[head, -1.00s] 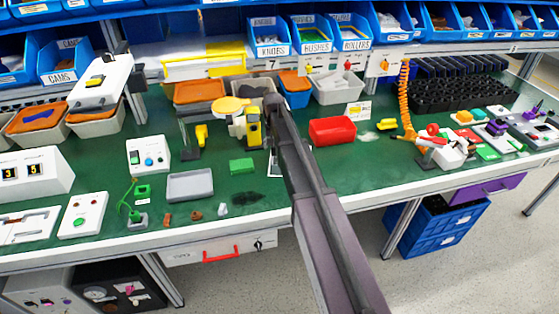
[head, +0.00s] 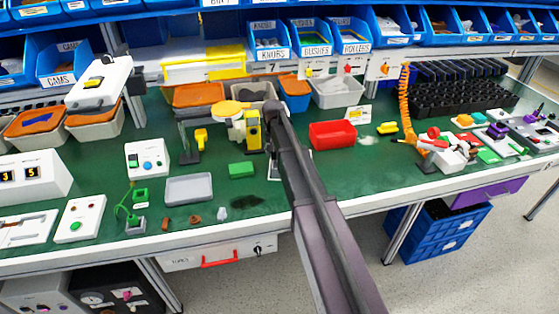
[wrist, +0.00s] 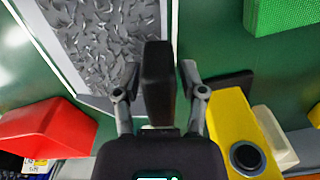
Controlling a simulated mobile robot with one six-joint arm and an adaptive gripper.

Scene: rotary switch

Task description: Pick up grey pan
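In the wrist view a grey pan (wrist: 82,45) with a pale rim and a rough, shavings-like grey surface lies on the green bench top. A dark upright block (wrist: 157,85), perhaps its handle, stands between the two fingers of my gripper (wrist: 158,72). The fingers are open, with a gap visible on each side of the block. In the head view my arm hides most of the pan; a light edge (head: 272,171) shows beside the arm. My fingertips are hidden there too. A separate shallow grey tray (head: 189,188) lies further left.
A red bin (head: 332,134) stands right of my arm. A green block (head: 241,170) and a yellow-and-black device (head: 253,132) are to the left. Bins line the back, below shelves. Small brown parts (head: 194,219) lie near the front edge.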

